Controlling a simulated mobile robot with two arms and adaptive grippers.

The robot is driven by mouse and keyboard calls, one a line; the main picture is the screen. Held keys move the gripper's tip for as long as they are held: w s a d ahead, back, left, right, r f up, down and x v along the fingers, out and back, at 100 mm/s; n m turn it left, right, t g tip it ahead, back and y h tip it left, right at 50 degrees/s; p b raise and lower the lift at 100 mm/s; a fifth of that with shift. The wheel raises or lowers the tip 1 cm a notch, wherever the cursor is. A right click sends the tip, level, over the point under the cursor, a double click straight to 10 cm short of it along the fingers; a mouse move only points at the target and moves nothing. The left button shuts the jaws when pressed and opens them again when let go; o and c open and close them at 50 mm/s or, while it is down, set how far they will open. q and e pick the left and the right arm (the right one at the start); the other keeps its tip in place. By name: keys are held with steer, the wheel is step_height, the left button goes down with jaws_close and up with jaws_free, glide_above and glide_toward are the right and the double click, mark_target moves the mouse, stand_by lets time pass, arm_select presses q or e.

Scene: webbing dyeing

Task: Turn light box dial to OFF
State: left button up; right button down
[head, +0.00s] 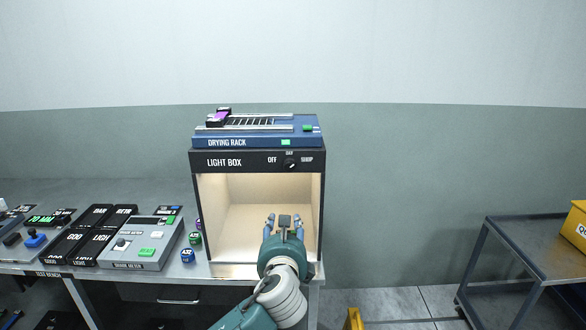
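The light box (230,162) is a black-framed cabinet on the bench, with a warm, lit interior. Its small black dial (291,164) sits on the top front panel, with OFF printed to its left and other labels above it and to its right. The dial's white mark is too small to tell exactly where it points; the interior is lit. My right gripper is not in view.
A blue drying rack (258,134) rests on top of the light box. A grey control unit (142,244), black labelled boxes (88,235) and small jars (188,256) stand on the bench to the left.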

mark_target(290, 168)
arm_select(q)
step_height(290, 168, up, 11)
steer(key=s+d+m+t, duration=0.1)
steer(key=s+m+t, duration=0.1)
steer(key=m, duration=0.1)
steer(key=w+p, duration=0.1)
steer(key=w, duration=0.5)
steer(key=w+p, duration=0.1)
steer(key=w, duration=0.2)
steer(key=shift+w+d+r+p, duration=0.2)
steer(key=shift+r+p, duration=0.1)
steer(key=shift+w, duration=0.8)
steer(key=shift+f, duration=0.1)
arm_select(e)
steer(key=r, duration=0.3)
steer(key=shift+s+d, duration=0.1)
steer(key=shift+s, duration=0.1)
arm_select(q)
jaws_close()
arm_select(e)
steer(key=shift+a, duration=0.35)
